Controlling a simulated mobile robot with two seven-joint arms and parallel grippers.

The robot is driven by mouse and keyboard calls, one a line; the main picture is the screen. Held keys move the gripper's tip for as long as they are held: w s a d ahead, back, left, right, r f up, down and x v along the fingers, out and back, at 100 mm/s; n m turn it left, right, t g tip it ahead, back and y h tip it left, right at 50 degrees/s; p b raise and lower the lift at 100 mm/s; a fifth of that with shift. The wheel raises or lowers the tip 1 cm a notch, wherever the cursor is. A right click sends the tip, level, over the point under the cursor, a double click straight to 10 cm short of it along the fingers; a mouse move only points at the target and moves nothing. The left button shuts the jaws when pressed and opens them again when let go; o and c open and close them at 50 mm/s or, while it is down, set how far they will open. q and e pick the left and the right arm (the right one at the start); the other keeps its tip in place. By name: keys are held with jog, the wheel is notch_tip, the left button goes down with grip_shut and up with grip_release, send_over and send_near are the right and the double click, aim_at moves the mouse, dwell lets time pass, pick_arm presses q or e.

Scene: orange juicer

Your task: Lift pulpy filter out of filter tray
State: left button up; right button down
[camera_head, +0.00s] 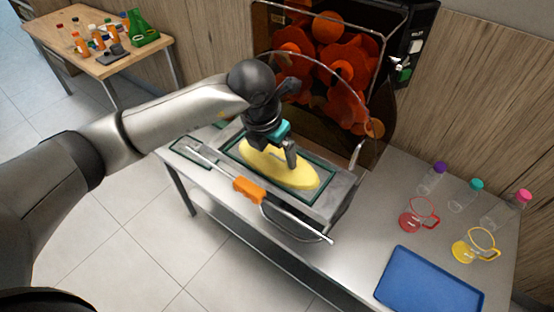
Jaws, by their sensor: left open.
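The yellow pulpy filter (297,177) lies in the filter tray (325,206), a grey metal tray with a dark green inner edge in front of the juicer (330,50). My left gripper (283,158) is over the filter, pointing down, with its fingers at or just above the yellow surface. It is open. I cannot tell whether the fingers touch the filter. My right gripper is not in view.
A metal rod with an orange grip (249,190) lies across the tray's front. To the right are a red-handled jug (419,215), a yellow-handled jug (475,245), several capped bottles (466,196) and a blue tray (429,284). A wooden table (70,38) stands far left.

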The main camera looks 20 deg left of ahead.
pick_arm(q)
jog(key=shift+f, duration=0.15)
grip_shut()
dwell(0.7)
